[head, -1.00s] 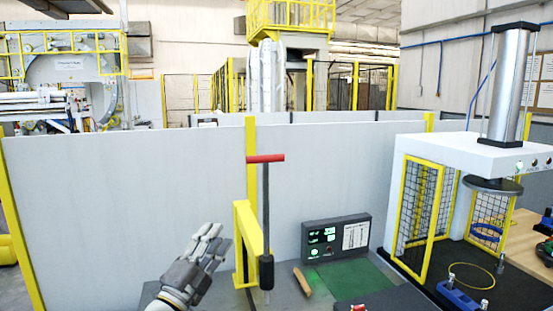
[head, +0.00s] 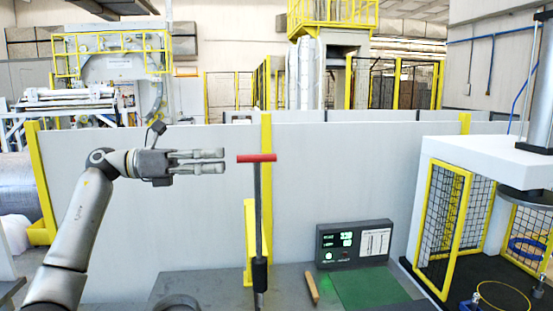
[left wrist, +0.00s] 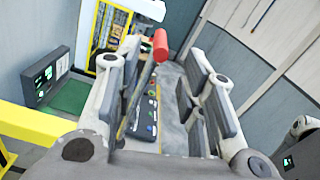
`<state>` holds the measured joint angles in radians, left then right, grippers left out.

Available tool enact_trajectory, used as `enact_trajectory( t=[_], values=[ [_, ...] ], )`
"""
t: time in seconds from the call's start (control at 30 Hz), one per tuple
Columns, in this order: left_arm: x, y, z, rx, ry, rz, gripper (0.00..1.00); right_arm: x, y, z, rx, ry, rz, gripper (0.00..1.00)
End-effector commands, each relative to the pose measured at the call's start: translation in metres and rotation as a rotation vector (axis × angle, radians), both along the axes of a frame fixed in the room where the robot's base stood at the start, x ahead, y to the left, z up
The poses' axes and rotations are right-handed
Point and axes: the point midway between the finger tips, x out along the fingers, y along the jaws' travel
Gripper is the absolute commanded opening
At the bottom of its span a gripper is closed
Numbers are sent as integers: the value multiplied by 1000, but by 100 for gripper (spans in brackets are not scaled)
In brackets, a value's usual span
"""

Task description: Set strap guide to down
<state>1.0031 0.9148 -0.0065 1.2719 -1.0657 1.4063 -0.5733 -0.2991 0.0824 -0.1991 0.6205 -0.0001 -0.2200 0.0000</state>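A tall dark lever (head: 258,215) stands upright on the bench, with a red crossbar handle (head: 257,158) at its top; I take it for the strap guide. My left gripper (head: 222,160) is level, points right and is just left of the red handle. In the left wrist view my left gripper (left wrist: 166,70) has its two fingers apart with nothing held. The red handle (left wrist: 160,44) shows there beyond and between the fingertips. I cannot tell whether they touch it. My right gripper is not in view.
A yellow bracket (head: 249,240) stands beside the lever. A control box (head: 354,243) with green displays sits to the right, by a green mat (head: 368,289) and a wooden stick (head: 312,288). A caged press (head: 480,160) stands at the right. A grey partition (head: 190,220) runs behind.

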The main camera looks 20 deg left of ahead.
Motion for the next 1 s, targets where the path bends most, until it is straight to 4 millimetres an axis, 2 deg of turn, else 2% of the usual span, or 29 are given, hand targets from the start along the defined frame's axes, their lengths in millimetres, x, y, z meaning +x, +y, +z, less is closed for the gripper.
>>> enact_trajectory(
  t=[0.17, 0.5, 0.63, 0.8, 1.0],
  values=[
    [4, -8, 2, 15, 1, -5, 37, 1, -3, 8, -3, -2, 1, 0],
    [37, -63, 4, 11, 2, -6, 37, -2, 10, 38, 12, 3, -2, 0],
    [47, -78, 3, 11, 2, -5, 37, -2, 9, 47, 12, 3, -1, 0],
    [53, -89, 1, 12, 2, -3, 37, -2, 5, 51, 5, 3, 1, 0],
    [55, -90, -1, 13, 2, -2, 37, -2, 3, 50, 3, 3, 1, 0]
  ],
)
